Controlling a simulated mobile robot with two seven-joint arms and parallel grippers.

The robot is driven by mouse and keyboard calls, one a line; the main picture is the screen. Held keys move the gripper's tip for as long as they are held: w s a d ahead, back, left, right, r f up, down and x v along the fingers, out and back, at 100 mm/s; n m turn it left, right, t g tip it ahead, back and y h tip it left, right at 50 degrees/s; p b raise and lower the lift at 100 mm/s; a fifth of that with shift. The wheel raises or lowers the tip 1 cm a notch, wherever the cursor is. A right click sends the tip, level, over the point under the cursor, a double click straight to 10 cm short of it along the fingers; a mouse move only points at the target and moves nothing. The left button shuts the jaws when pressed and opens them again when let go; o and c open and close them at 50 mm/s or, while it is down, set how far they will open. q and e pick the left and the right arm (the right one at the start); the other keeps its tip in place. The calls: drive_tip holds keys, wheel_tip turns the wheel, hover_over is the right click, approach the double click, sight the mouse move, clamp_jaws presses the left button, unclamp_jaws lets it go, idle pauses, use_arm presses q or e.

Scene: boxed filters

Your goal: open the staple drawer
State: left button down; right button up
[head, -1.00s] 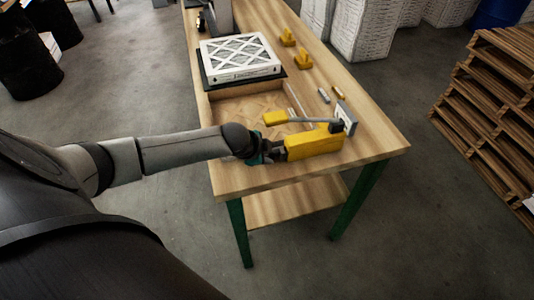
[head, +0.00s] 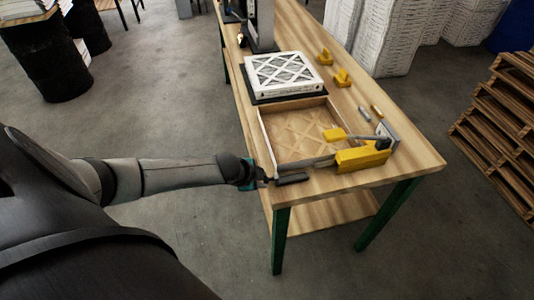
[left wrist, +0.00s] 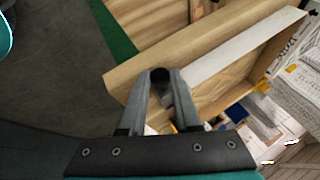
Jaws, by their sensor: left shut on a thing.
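The yellow stapler (head: 361,160) lies at the table's near right end in the head view, its arm with a yellow tip (head: 334,134) above it. The grey staple drawer (head: 318,162) sticks out from the stapler's left end. My left gripper (head: 280,180) is at the drawer's outer end, apart from the yellow body. In the left wrist view its two fingers (left wrist: 167,98) are shut on a small dark round end, which I take for the drawer's knob (left wrist: 160,75). The fingers partly hide what they hold. My right gripper is not in view.
A shallow wooden box (head: 262,132) lies just behind the drawer. A white filter (head: 284,74) rests on a dark pad beyond it. Yellow blocks (head: 342,77) and small cylinders (head: 364,113) lie to the right. The table's left edge is close to my gripper.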

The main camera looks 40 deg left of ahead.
use_arm(q)
drive_tip(key=shift+s+a, duration=0.15)
drive_tip(key=shift+s, duration=0.1)
drive_tip(key=c, duration=0.9)
unclamp_jaws()
drive_tip(key=p+v, duration=0.3)
drive_tip(key=v, duration=1.2)
